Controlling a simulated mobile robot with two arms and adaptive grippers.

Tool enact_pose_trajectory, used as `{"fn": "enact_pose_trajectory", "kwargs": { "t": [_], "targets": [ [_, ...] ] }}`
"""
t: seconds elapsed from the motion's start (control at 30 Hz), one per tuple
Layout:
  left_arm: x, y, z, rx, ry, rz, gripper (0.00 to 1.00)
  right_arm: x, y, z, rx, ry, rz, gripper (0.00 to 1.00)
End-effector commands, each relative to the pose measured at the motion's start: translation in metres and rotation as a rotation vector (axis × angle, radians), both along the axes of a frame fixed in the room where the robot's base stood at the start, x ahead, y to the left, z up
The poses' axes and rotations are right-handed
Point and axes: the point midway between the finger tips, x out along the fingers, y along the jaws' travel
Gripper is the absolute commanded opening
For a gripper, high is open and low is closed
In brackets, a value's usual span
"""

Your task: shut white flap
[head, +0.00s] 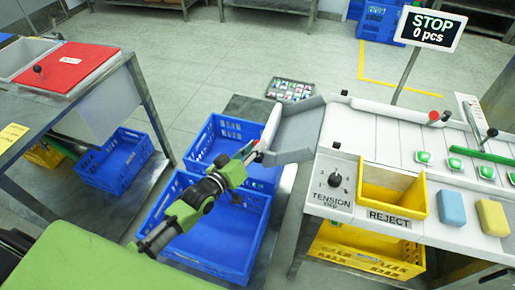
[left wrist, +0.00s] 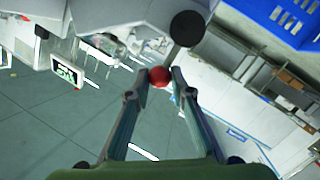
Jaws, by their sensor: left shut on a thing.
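The white flap (head: 299,134) sticks out from the left end of the white sorting table, over the edge of the blue crates, and looks tilted. My left gripper (head: 256,152) reaches up from the lower left to the flap's near left corner. In the left wrist view its two fingers (left wrist: 159,80) close around a small red knob (left wrist: 160,76) at their tips. Whether the knob is fixed to the flap is hard to tell, as the fingers cover much of it in the head view. My right gripper is not in view.
Blue crates (head: 222,262) stand on the floor below my left arm. The white table has a yellow reject bin (head: 392,203), a tension dial (head: 335,180) and a stop sign (head: 430,28). A bench with a red lid (head: 66,67) stands left. Floor behind is mostly open.

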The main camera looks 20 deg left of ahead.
Motion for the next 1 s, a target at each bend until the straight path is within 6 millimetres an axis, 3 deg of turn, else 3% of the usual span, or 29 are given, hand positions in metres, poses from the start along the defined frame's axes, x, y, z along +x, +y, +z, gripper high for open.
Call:
{"fn": "enact_pose_trajectory", "kwargs": {
  "t": [0.57, 0.6, 0.67, 1.0],
  "targets": [
    [0.0002, 0.0031, -0.0003, -0.035, 0.0, 0.001, 0.0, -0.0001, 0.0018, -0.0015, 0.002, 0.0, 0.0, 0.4],
    [0.0001, 0.0031, -0.0003, -0.034, 0.0, 0.001, 0.26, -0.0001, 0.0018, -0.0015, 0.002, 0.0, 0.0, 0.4],
    [0.0001, 0.0032, -0.0005, -0.034, 0.0, 0.001, 0.38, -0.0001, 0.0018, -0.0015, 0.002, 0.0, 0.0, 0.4],
    [-0.001, 0.0027, -0.0006, -0.033, 0.001, 0.001, 0.38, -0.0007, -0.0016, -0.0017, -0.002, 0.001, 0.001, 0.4]
  ]
}}
